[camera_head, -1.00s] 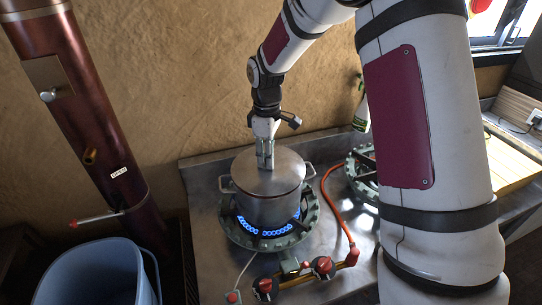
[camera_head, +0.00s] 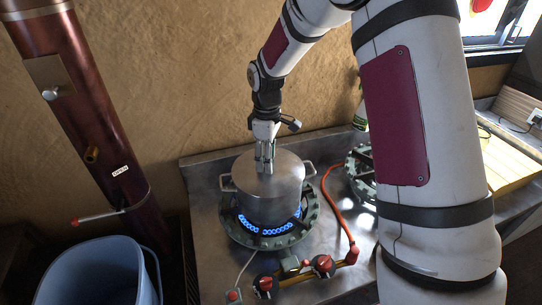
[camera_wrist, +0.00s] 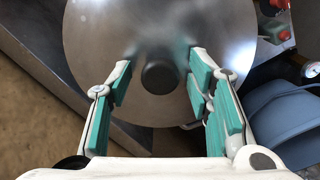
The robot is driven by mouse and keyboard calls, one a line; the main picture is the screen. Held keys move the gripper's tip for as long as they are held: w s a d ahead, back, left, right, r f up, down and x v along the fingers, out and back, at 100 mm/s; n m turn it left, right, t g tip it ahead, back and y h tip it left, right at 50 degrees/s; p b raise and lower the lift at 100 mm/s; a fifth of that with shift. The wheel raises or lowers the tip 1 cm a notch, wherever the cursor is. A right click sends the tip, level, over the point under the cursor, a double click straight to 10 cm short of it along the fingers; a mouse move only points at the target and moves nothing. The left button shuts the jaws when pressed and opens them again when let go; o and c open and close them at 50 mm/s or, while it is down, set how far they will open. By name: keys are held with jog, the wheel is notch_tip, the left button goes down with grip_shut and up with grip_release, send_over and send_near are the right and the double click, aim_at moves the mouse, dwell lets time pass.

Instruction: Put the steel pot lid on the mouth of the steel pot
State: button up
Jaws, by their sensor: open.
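The steel pot (camera_head: 270,207) stands upright on a lit gas burner, with blue flame under it. The steel pot lid (camera_head: 289,163) lies over the pot's mouth and looks level. In the wrist view the lid (camera_wrist: 210,30) is a wide disc with a dark round knob (camera_wrist: 159,76). My gripper (camera_head: 265,168) is above the middle of the lid, pointing down. In the wrist view my gripper (camera_wrist: 158,68) is open, its green-padded fingers on either side of the knob with gaps. The knob is hidden behind the fingers in the head view.
A second burner (camera_head: 361,170) stands right of the pot. An orange hose (camera_head: 334,205) and red valve knobs (camera_head: 322,264) lie at the stove's front. A blue bin (camera_head: 95,275) and a dark red pipe (camera_head: 85,110) are at left.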

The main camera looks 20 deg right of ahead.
jog(key=s+r+m+t+b, duration=0.1)
jog(key=s+r, duration=0.2)
jog(key=r, duration=0.6)
jog(key=s+r+m+b, duration=0.1)
jog(key=s+r, duration=0.2)
jog(key=r, duration=0.5)
jog(key=s+r+m+t, duration=0.1)
jog(key=s+m, duration=0.3)
jog(key=s, duration=0.7)
jog(key=s+r+m+t, duration=0.2)
jog(key=s+m, duration=0.3)
jog(key=s, duration=0.6)
jog(key=shift+t, duration=0.7)
jog(key=shift+d+r, duration=0.1)
jog(key=shift+d, duration=0.45)
